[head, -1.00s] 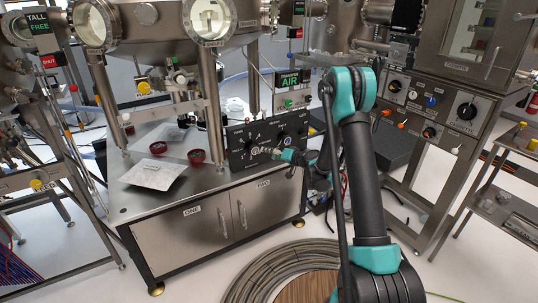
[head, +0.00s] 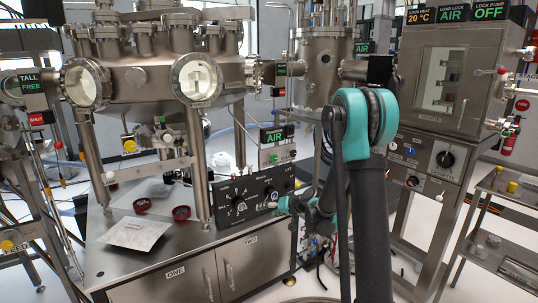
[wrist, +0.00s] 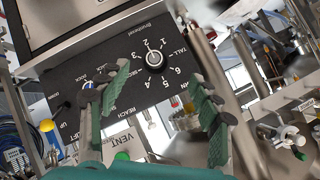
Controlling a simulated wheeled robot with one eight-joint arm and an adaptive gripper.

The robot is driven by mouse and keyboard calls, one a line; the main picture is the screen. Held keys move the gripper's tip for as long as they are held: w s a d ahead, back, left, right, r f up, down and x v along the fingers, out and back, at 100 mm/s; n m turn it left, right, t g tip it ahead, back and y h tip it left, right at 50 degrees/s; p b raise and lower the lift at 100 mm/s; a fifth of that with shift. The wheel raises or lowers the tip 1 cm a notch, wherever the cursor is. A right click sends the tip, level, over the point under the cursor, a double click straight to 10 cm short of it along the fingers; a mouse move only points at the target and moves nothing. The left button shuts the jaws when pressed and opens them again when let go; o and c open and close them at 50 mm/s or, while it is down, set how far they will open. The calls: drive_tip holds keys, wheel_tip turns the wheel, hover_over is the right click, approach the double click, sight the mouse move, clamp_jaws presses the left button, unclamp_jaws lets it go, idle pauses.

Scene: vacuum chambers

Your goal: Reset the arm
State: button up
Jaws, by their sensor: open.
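My gripper (head: 281,204) is small in the head view, in front of the lower right part of a black control panel (head: 226,194). In the wrist view, my gripper (wrist: 160,72) is open, with two green-padded fingers spread apart and nothing between them. Beyond the fingers, the wrist view shows the black panel (wrist: 108,64) with a numbered dial (wrist: 155,58). The dial appears between and beyond the fingertips, apart from them. My arm rises on the right of the head view and bends down and away toward the panel.
The panel stands on a steel cabinet (head: 228,262) with a white packet (head: 134,233) and two red bowls (head: 181,212). A large vacuum chamber (head: 140,80) on legs stands above it. At right are an oven-like chamber (head: 447,80) and a steel cart (head: 495,240).

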drive_tip(key=s+d+g+h, duration=0.1)
drive_tip(key=s+d+h, duration=0.2)
drive_tip(key=s+d, duration=0.3)
drive_tip(key=s+d+f+g+h, duration=0.1)
drive_tip(key=s+d, duration=0.5)
drive_tip(key=s, duration=1)
drive_tip(key=s+d+m+g+h, duration=0.1)
drive_tip(key=s+d+h, duration=0.3)
drive_tip(key=s+d, duration=0.3)
drive_tip(key=s, duration=0.5)
drive_tip(key=shift+f+h, duration=0.2)
drive_tip(key=shift+h, duration=0.1)
